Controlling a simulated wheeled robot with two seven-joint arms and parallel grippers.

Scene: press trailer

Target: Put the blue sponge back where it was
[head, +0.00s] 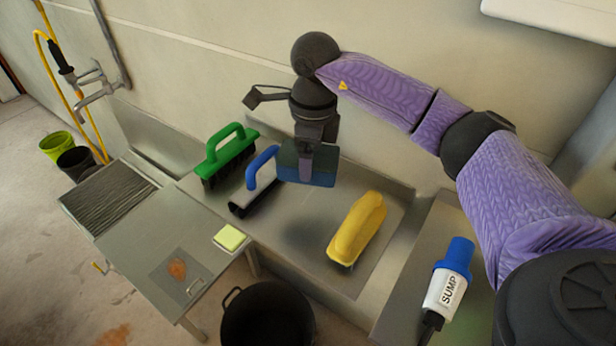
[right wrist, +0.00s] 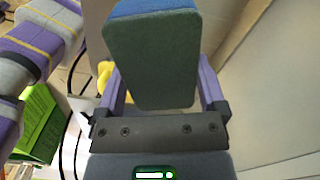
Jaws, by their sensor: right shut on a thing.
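The blue sponge (head: 325,168) has a dark green scouring face, which shows large in the right wrist view (right wrist: 150,60). My right gripper (head: 305,176) is shut on it and holds it above the steel basin (head: 300,245), close to the blue-handled tool. The sponge appears clear of the basin floor. My left gripper is in neither view.
A green-handled brush (head: 228,152) and a blue-handled tool (head: 258,180) stand left of the sponge. A yellow tool (head: 358,228) lies to its right. A yellow pad (head: 230,238) sits on the steel table (head: 150,235). A black bucket (head: 265,315) and a SUMP device (head: 448,280) are nearer. Bare basin floor separates the blue-handled and yellow tools.

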